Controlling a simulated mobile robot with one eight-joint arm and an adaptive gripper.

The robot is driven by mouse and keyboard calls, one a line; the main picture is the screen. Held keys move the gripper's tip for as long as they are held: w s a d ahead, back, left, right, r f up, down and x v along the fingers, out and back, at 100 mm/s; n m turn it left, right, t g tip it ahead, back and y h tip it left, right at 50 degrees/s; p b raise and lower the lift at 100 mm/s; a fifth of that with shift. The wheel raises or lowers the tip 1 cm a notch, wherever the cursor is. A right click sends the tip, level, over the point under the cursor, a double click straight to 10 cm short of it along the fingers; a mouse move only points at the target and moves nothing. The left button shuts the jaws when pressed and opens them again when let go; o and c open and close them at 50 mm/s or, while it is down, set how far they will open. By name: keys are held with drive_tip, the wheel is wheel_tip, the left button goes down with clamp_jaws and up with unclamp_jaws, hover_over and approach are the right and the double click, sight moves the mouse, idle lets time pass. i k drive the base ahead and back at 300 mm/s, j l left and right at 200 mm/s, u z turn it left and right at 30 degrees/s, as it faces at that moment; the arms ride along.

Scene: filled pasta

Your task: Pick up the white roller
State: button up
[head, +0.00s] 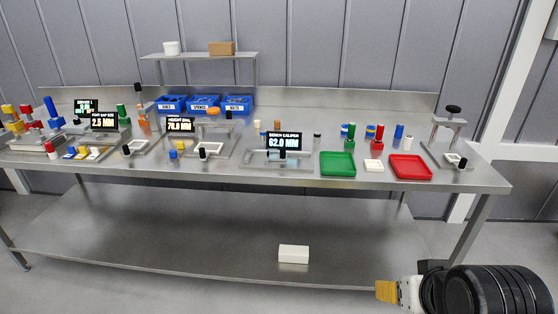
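A small white upright cylinder (408,143), which looks like the white roller, stands on the steel bench (300,180) behind the red tray (410,168). My gripper (385,292) shows at the lower right, with yellow-orange tips pointing left. It is in front of the bench, well apart from both white cylinders. The gap between its fingers is not visible.
A green tray (338,164), a white block (373,165) and a clamp stand (450,125) sit near the red tray. Blue bins (204,104) stand at the back. Several gauges and coloured parts crowd the left. A white box (293,254) lies on the lower shelf.

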sight(407, 142)
drive_tip(key=i+l, duration=1.1)
drive_tip(key=l, duration=0.25)
